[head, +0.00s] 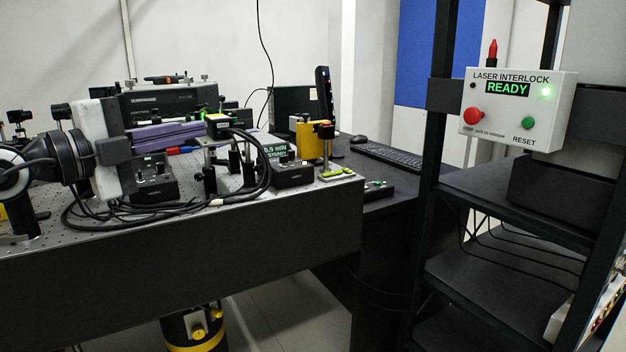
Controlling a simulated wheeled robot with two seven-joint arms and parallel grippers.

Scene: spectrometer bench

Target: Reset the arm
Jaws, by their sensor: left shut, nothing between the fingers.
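My left gripper (198,132) reaches in from the left over the optical bench. Its long purple-grey fingers lie together, shut and empty, pointing right. Bench parts crowd behind and below the fingertips; I cannot tell if they touch anything. The white laser interlock box (552,98) is on the black rack at the right, well apart from the gripper. My right gripper is not in view.
The optical bench (300,215) carries mounts, looped black cables (150,225), a small meter box (292,174) and a yellow post (311,140). A keyboard (390,155) lies on the dark desk behind. The black rack (500,280) stands at the right.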

